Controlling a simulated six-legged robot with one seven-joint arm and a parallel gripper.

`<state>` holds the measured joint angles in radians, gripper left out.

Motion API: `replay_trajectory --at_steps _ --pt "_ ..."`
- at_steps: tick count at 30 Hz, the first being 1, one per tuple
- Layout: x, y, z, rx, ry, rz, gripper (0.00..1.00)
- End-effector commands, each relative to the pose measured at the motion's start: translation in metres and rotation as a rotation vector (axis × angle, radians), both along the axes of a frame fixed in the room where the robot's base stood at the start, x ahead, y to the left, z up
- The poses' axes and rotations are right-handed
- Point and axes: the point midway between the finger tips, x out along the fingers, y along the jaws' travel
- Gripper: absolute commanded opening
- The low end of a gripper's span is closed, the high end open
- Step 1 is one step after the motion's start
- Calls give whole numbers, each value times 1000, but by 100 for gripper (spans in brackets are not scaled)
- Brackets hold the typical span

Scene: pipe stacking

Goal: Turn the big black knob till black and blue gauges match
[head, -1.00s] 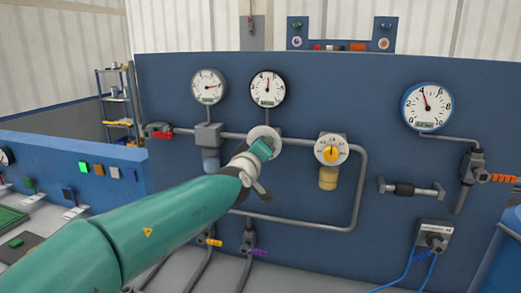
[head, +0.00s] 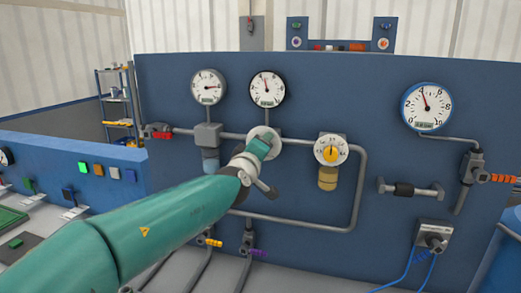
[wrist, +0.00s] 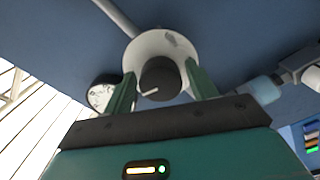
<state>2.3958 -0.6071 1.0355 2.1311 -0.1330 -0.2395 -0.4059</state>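The big black knob (wrist: 158,80) sits on a round pale disc on the blue panel, with a white mark near its lower edge. My gripper (wrist: 161,69) has its two green fingers on either side of the knob, close against it. In the head view my gripper (head: 261,146) covers the knob. The black-rimmed gauge (head: 267,89) is just above it, its needle leaning slightly left of upright. The blue-rimmed gauge (head: 426,106) is at the right, its needle also slightly left of upright, near the 4. Their small digital readouts are too blurred to read.
A yellow knob on a white dial (head: 331,150) is right of my gripper. Grey pipes (head: 360,190) and a red-handled valve (head: 160,131) line the panel. My arm crosses the lower left.

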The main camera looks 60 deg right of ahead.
Motion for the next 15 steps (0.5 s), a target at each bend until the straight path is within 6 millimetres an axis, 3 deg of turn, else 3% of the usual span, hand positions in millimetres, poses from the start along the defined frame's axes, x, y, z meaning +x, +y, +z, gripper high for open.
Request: replay_trajectory --at_steps 10,15 --pt "0 1 0 0 0 0 64" --pt "0 11 0 0 1 2 64"
